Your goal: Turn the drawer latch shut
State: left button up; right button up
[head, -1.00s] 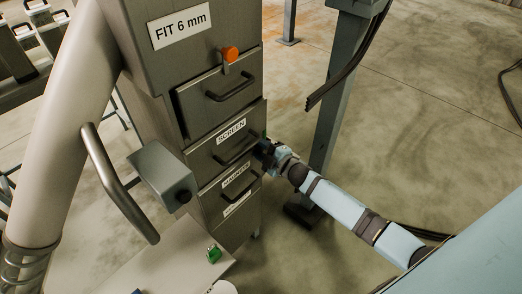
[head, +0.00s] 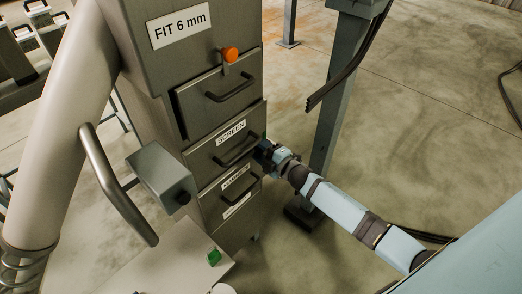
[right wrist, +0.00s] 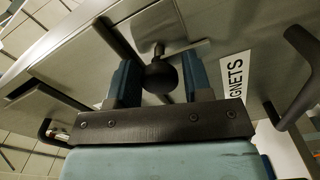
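The drawer cabinet (head: 222,190) stands in the middle of the head view, with drawers labelled SCREEN (head: 231,132) and MAGNETS. My right gripper (head: 264,150) is at the cabinet's right edge, beside the SCREEN drawer's handle (head: 236,152). A short stem runs from the knob toward the drawer front. In the head view the gripper hides this knob. My left gripper is not in view.
An orange knob (head: 230,55) sits at the upper drawer. A grey post (head: 331,120) with cables stands behind my right arm. A pipe handle (head: 112,185) and grey box (head: 160,172) are at left. A green item (head: 214,257) lies below. The floor at right is open.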

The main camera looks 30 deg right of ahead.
jog(key=shift+o, duration=0.8)
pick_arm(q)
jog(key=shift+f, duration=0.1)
pick_arm(e)
jog(key=shift+s+d, duration=0.1)
jog(key=shift+s, duration=0.15)
pick_arm(q)
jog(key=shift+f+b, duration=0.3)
jog(key=shift+b, duration=0.2)
pick_arm(e)
jog(key=v, duration=1.3)
jog(key=shift+s, duration=0.15)
pick_arm(q)
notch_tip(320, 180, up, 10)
jog(key=p, duration=1)
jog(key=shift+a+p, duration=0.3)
pick_arm(e)
jog(key=s+a+r+m+g+h, duration=0.1)
jog(key=s+a+m+g, duration=0.5)
jog(key=s+a+m, duration=0.9)
jog(key=shift+s+r+m+h, duration=0.25)
jog(key=shift+s+m+h, duration=0.05)
jog(key=shift+s+h, duration=0.55)
